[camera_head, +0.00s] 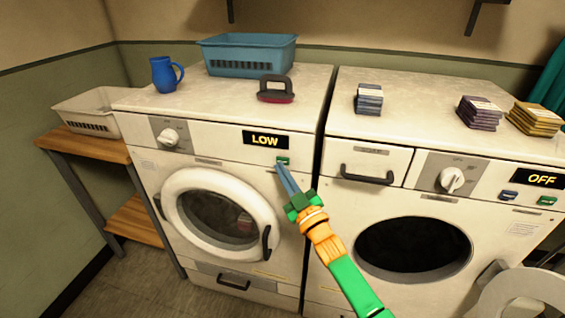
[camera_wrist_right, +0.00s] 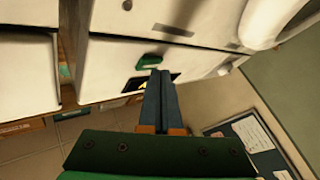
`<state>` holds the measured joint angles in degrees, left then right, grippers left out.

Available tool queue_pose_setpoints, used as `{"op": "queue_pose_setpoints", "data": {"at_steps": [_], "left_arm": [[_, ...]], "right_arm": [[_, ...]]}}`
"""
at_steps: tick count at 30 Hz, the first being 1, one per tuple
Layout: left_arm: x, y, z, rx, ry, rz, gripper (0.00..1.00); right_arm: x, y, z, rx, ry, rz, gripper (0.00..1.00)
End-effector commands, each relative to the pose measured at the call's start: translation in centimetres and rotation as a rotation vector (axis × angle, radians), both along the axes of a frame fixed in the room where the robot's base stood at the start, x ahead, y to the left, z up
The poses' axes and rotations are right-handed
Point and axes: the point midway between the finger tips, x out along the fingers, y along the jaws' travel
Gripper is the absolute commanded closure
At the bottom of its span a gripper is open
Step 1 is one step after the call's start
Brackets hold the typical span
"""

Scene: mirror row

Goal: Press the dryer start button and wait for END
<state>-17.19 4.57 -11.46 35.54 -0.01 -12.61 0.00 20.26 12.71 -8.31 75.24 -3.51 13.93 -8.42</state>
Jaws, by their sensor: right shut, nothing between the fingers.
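The dryer (camera_head: 225,140) is the left white machine, with its round door (camera_head: 215,210) shut and something reddish behind the glass. Its display (camera_head: 265,140) reads LOW. The green start button (camera_head: 283,160) is below the display's right end; it also shows in the right wrist view (camera_wrist_right: 149,61), just beyond the fingertips. My right gripper (camera_head: 280,168) is shut and empty, its blue fingertips right at the button's lower edge. I cannot tell whether they touch it. In the right wrist view the fingers (camera_wrist_right: 158,74) partly cover the display. My left gripper is not in view.
The right machine (camera_head: 385,140) reads OFF, and its round door (camera_head: 520,295) stands open. A white basket (camera_head: 88,112) sits on a wooden shelf (camera_head: 85,145).

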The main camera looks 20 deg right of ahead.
Motion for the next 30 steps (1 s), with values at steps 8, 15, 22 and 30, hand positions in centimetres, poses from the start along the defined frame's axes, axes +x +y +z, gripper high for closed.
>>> {"op": "queue_pose_setpoints", "data": {"at_steps": [8, 15, 22, 30], "left_arm": [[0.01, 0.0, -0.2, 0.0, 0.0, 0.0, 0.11], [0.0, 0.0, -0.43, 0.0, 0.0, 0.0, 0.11], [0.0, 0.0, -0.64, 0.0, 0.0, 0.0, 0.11], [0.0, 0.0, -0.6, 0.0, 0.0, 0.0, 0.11]], "right_arm": [[0.16, -0.1, -0.07, 0.0, 0.0, 0.0, 1.0], [0.41, -0.26, -0.06, 0.0, 0.0, 0.0, 1.0], [0.64, -0.43, -0.05, 0.0, 0.0, 0.0, 1.0], [0.65, -0.44, 0.0, 0.0, 0.0, 0.0, 1.0]]}}
